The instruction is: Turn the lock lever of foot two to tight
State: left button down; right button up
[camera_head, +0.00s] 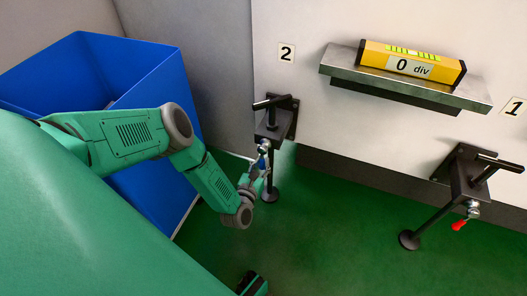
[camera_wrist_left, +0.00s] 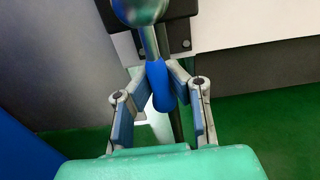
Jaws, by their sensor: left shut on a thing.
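Foot two (camera_head: 271,130) is a dark bracket with a T-handle on top and a leg down to a round pad, beside the plate marked 2 (camera_head: 287,52). Its lock lever has a blue grip (camera_wrist_left: 160,88) on a shiny metal stem in the left wrist view. My left gripper (camera_head: 264,166) is at this lever. Its fingers, seen in the left wrist view (camera_wrist_left: 162,76), are shut on the blue grip from both sides. The gripper partly hides the lever in the head view.
Foot one (camera_head: 467,175), with a red lever (camera_head: 459,225), stands at the right. A yellow level reading 0 div (camera_head: 411,64) sits on a metal shelf (camera_head: 340,62) above. A blue bin (camera_head: 150,75) is at the left, near my left arm. Green floor (camera_head: 330,225) is open between the feet.

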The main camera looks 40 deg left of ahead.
pick_arm(q)
jog(key=c, duration=1.5)
grip_release()
jog(key=shift+s+d+f, duration=0.2)
jog(key=shift+s+f, duration=0.1)
jog(key=shift+c, duration=0.2)
jog(key=shift+w+a+r, duration=0.1)
jog(key=v, duration=1.2)
